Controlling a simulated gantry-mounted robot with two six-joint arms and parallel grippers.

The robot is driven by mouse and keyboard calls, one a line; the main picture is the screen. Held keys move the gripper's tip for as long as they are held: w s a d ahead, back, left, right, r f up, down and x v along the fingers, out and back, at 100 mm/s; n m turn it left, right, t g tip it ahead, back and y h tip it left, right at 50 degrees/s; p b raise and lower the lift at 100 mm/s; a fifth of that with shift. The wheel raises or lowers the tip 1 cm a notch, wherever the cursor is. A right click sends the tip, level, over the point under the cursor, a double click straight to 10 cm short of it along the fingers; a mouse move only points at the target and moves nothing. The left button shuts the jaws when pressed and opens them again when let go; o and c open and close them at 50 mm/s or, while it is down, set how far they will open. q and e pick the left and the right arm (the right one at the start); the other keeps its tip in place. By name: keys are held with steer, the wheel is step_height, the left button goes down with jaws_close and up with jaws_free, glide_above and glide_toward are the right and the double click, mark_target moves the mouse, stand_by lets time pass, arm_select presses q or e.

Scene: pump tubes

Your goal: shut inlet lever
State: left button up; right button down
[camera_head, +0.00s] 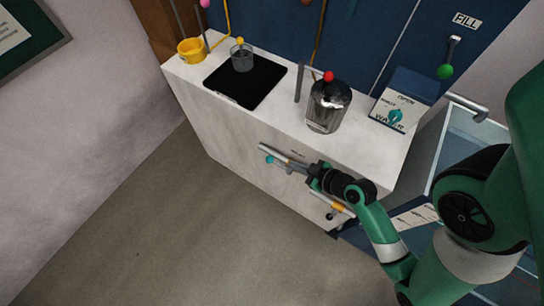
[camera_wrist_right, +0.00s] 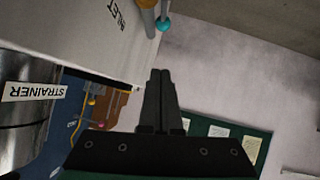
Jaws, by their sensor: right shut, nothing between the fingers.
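The inlet lever, a short handle with a teal knob (camera_head: 269,160), is on the front of the white cabinet, by a grey pipe. In the right wrist view its teal ball (camera_wrist_right: 163,23) is at the top, beside an orange-and-grey pipe and a partly cut-off label ending in "LET". My right gripper (camera_head: 311,174) is at the cabinet front, just right of the lever. In the right wrist view its black fingertips (camera_wrist_right: 160,73) are together and empty, with the teal ball apart from them. The lever's exact angle is hard to tell. My left gripper is out of view.
On the cabinet top (camera_head: 285,115) stand a shiny metal strainer (camera_head: 327,105), a clear cup (camera_head: 242,58) on a black tray (camera_head: 222,92), a yellow cup (camera_head: 190,50) and a blue WATER box (camera_head: 405,95). An orange-marked fitting (camera_head: 340,207) is lower right. Open floor lies left.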

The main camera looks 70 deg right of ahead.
steer(key=b, duration=0.3)
glide_above(278, 165)
steer(key=a, duration=0.1)
step_height(278, 165, down, 6)
steer(key=r, duration=0.1)
steer(key=f, duration=0.1)
steer(key=w+f+b, duration=0.1)
steer(key=f, duration=0.1)
steer(key=d+f+b, duration=0.1)
steer(key=shift+w+f, duration=0.15)
steer(key=shift+w, duration=0.05)
steer(key=shift+a, duration=0.1)
